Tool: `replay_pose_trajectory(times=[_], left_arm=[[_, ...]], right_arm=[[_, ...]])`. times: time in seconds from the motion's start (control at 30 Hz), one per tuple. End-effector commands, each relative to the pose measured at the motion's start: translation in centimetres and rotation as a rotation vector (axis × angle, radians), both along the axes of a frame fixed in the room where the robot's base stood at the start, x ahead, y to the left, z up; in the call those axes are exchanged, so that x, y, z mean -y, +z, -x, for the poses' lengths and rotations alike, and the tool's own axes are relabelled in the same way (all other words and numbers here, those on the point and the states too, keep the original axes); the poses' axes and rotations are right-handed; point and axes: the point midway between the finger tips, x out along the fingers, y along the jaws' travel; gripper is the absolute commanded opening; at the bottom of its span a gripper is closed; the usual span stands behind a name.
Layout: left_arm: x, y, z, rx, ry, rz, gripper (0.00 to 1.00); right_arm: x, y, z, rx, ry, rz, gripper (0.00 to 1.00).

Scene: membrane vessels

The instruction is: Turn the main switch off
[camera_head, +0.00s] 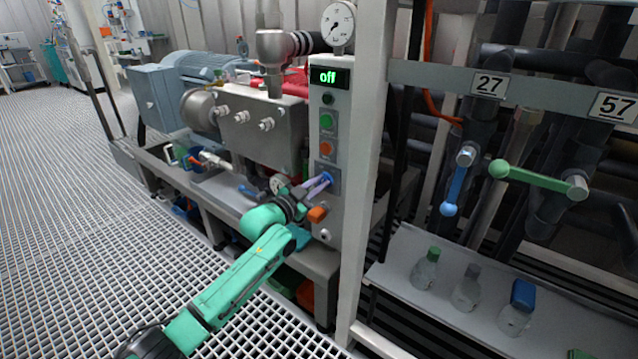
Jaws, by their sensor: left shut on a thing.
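The control panel (343,110) is a tall light-grey box on a post in the middle of the view. Its small display (328,77) reads "off" in green. Below it sit a dark round lamp, a green button (327,121) and an orange button (327,148). The main switch (328,177), a blue knob on a grey plate, is lower on the panel. My left gripper (322,183) reaches it from the left, its fingers closed on the knob and partly covering it. The knob's exact angle is hard to tell. My right gripper is not in view.
A pressure gauge (338,24) stands above the panel. A blue motor (200,75) and pump are on the left. At right are a blue valve handle (455,188), a green one (530,176) and a shelf (400,250) with bottles. The grating floor at left is clear.

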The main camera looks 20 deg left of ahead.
Motion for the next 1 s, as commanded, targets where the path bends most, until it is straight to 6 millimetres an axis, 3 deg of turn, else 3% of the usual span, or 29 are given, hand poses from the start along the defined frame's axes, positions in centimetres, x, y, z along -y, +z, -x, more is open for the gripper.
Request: replay_pose_trajectory(times=[0.3,0.6,1.0], left_arm=[[-0.2,0.3,-0.1,-0.078,0.000,0.190,0.00],[-0.5,0.2,-0.2,-0.182,0.001,0.452,0.00],[-0.9,0.0,-0.3,-0.308,0.001,0.770,0.00]], right_arm=[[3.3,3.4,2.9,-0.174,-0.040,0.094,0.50],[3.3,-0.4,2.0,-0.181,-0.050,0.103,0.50],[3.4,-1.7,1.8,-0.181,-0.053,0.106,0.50]])
